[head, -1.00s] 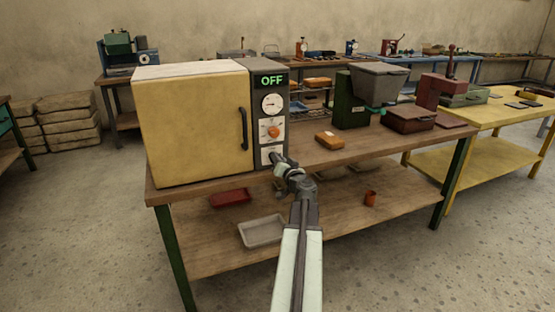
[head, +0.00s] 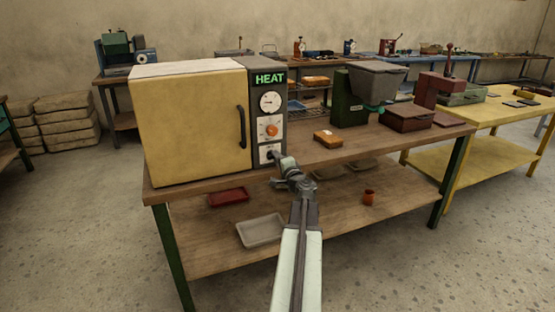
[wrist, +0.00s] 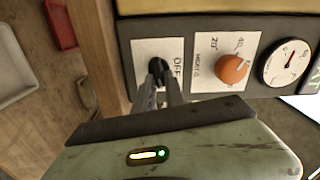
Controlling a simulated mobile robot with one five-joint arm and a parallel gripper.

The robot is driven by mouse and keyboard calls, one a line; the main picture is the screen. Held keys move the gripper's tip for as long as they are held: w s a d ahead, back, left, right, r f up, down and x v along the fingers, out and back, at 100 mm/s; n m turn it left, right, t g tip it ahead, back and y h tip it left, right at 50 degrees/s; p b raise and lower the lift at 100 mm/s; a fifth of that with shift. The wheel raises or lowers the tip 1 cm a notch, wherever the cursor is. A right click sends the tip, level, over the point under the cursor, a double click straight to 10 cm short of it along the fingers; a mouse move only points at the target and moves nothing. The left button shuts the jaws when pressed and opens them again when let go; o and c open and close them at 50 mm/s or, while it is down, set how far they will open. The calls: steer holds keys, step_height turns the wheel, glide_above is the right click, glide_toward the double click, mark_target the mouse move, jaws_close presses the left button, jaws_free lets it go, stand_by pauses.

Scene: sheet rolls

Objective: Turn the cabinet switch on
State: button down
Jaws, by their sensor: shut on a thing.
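The yellow cabinet (head: 190,125) stands on the wooden bench, with a dark control panel (head: 283,110) on its right side. The green display (head: 270,79) at the top reads HEAT. The black switch (wrist: 155,65) sits on the lowest white plate, which carries the word OFF. My gripper (wrist: 160,80) is shut on this switch, its fingertips at the knob. In the head view my gripper (head: 276,157) is at the lowest plate and hides part of it. An orange dial (wrist: 232,69) and a round gauge (wrist: 287,62) are above the switch.
An orange box (head: 327,138) and a green machine with a grey hopper (head: 378,80) stand on the bench to the right.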

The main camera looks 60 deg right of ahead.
steer(key=shift+s+f+m, duration=0.15)
steer(key=shift+m, duration=0.65)
steer(key=c, duration=1.4)
jaws_free()
steer(key=v, duration=0.7)
steer(key=shift+s+a, duration=0.2)
steer(key=shift+s, duration=0.05)
